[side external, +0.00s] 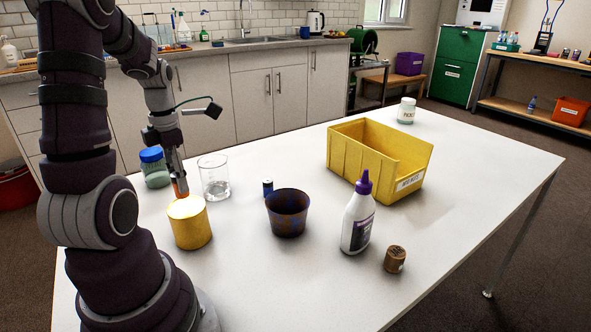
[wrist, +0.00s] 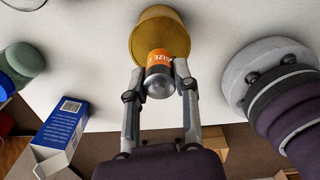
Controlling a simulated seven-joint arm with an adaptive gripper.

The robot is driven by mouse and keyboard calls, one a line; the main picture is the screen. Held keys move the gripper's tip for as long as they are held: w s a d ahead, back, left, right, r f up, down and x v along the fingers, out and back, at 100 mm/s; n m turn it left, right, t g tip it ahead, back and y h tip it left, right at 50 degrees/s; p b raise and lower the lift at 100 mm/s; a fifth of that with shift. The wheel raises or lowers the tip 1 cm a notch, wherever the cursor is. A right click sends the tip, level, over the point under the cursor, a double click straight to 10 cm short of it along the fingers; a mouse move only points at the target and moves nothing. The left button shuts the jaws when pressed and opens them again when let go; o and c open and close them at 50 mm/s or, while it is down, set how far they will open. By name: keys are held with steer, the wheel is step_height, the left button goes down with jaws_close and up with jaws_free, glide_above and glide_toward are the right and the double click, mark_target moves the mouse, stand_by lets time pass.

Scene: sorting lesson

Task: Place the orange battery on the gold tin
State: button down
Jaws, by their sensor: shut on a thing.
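The orange battery (side external: 180,188) is between the fingers of my gripper (side external: 177,183), right at the top of the gold tin (side external: 190,228). In the wrist view my gripper (wrist: 160,78) is shut on the battery (wrist: 159,62), which has an orange band and a dark, silvery end. The gold tin (wrist: 150,22) lies just beyond the battery there. In the side view the battery's lower end meets the tin's lid, but I cannot tell whether it rests on it or hovers just above.
A clear glass (side external: 215,180) and a blue-lidded jar (side external: 154,168) stand close behind the tin. A small dark battery (side external: 267,188), brown pot (side external: 288,215), glue bottle (side external: 357,222), cork (side external: 395,259) and yellow bin (side external: 350,160) stand rightward. A blue box (wrist: 60,130) shows in the wrist view.

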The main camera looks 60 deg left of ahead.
steer(key=shift+f, duration=1.3)
steer(key=shift+f, duration=0.15)
steer(key=c, duration=0.9)
jaws_free()
steer(key=shift+o, duration=0.2)
